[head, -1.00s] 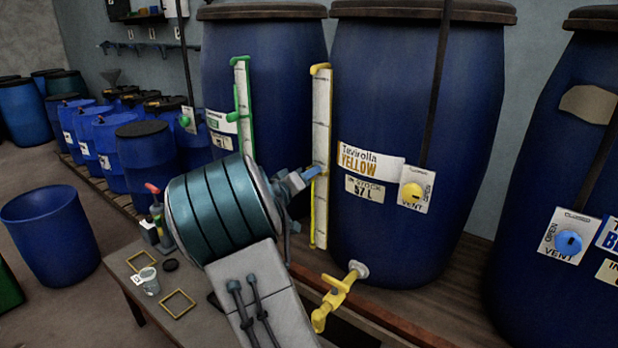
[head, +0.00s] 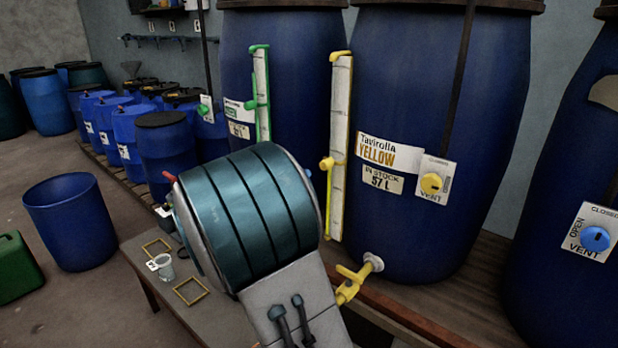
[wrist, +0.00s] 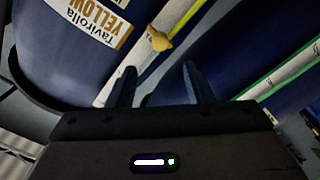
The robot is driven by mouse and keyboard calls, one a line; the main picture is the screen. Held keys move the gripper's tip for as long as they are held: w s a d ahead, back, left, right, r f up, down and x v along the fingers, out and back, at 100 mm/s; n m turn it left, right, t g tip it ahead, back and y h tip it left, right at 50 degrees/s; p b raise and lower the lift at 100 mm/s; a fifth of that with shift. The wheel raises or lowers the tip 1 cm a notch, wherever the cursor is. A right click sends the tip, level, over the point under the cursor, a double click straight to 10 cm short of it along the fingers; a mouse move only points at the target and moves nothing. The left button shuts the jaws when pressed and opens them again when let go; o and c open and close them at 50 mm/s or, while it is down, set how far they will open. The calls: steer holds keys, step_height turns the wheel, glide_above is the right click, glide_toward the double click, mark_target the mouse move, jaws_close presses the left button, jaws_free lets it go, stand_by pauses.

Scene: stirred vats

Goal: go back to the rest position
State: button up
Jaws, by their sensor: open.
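My gripper (wrist: 157,84) shows in the wrist view with its two dark fingers apart and nothing between them. It points toward the gap between the blue yellow-labelled vat (head: 420,240) and the blue green-gauge vat (head: 290,75). The yellow gauge (head: 340,140) has a yellow slider, which also shows in the wrist view (wrist: 159,40), just beyond the fingers and apart from them. In the head view my arm's teal-banded link hides the gripper.
A low table (head: 155,265) beside my arm holds a small cup (head: 163,268) and yellow frames. A yellow tap (head: 352,284) juts from the vat near my arm. An empty blue tub (head: 70,222) and a green can (head: 18,268) stand on the floor at left.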

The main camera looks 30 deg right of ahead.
steer(key=shift+v, duration=1.1)
steer(key=s+d+f+g+y+p, duration=0.1)
steer(key=s+f+g+y+p, duration=0.2)
steer(key=s, duration=0.5)
steer(key=s+d+f+g+y, duration=0.1)
steer(key=s+f+g+y, duration=0.15)
steer(key=s+y, duration=0.4)
steer(key=s+a+r+n+y+p, duration=0.1)
steer(key=s+a+n+y+p, duration=0.2)
steer(key=s+a+y, duration=0.4)
steer(key=s+a+n+t, duration=0.1)
steer(key=s+a, duration=0.4)
steer(key=a, duration=0.1)
steer(key=shift+r, duration=0.35)
